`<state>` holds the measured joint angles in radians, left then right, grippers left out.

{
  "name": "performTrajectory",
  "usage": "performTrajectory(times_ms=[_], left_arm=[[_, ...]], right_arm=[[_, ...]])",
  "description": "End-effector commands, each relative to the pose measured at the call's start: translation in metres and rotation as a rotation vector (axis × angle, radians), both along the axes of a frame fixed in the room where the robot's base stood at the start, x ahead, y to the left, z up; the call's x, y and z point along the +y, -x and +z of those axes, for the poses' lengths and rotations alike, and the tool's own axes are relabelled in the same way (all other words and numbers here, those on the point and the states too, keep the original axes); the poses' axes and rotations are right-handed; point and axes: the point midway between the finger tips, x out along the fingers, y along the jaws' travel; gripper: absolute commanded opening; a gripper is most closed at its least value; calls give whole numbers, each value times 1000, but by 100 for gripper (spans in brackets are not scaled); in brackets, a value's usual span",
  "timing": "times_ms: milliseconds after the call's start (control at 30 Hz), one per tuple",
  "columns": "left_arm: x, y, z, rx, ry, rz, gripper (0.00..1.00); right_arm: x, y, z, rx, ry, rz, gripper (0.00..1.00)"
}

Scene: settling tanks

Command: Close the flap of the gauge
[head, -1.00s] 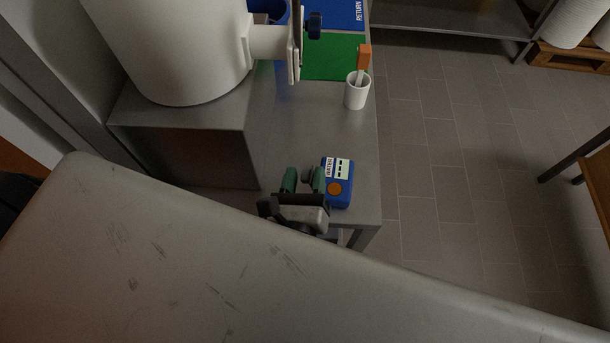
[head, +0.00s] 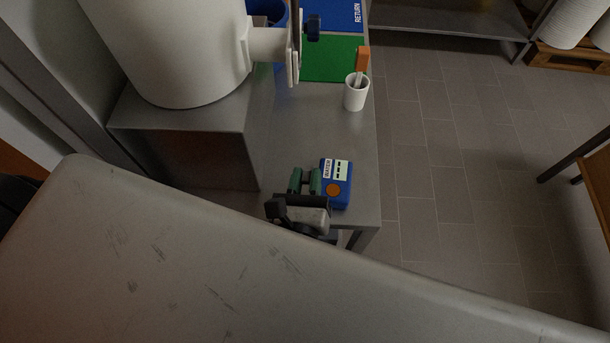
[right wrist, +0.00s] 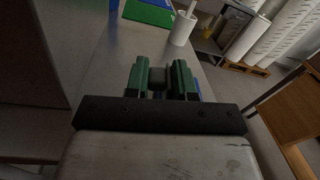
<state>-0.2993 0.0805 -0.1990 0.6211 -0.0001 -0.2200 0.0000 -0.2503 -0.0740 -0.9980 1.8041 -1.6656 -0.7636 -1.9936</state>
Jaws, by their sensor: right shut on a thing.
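The blue gauge (head: 336,196), with white labels and an orange round spot, lies near the front corner of the grey bench. Only a sliver of blue shows behind the right finger in the right wrist view (right wrist: 197,88). My right gripper (head: 306,180), with green fingers, is at the gauge's left side. It is shut on a small dark grey part (right wrist: 158,76) seen between the fingers. The fingers hide most of this part, and I cannot make out whether it is the flap or how the flap stands. My left gripper is not in view.
A white cup (head: 355,97) with an orange-topped tool stands farther back on the bench (head: 300,135). Tiled floor is free at right.

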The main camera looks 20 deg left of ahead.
Motion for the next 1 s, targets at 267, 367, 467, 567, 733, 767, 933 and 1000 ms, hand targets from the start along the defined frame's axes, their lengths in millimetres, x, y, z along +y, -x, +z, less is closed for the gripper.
performTrajectory(times_ms=[267, 367, 467, 567, 733, 767, 933, 1000], left_arm=[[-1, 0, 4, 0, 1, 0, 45], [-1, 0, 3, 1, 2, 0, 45], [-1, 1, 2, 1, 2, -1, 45], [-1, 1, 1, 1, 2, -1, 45], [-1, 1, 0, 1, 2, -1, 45], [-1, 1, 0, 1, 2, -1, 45], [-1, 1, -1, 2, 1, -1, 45], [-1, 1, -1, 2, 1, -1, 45]], right_arm=[[-9, -1, 2, 42, -192, 2, 0], [-12, -2, 3, 55, -266, 3, 0], [-16, -2, 3, 69, -335, 3, 0], [-18, -3, 3, 82, -395, 3, 0], [-22, -3, 4, 95, -470, 3, 0], [-22, -3, 4, 97, -479, 3, 0], [-24, -4, 4, 104, -515, 3, 0], [-24, -4, 4, 105, -522, 3, 0]])
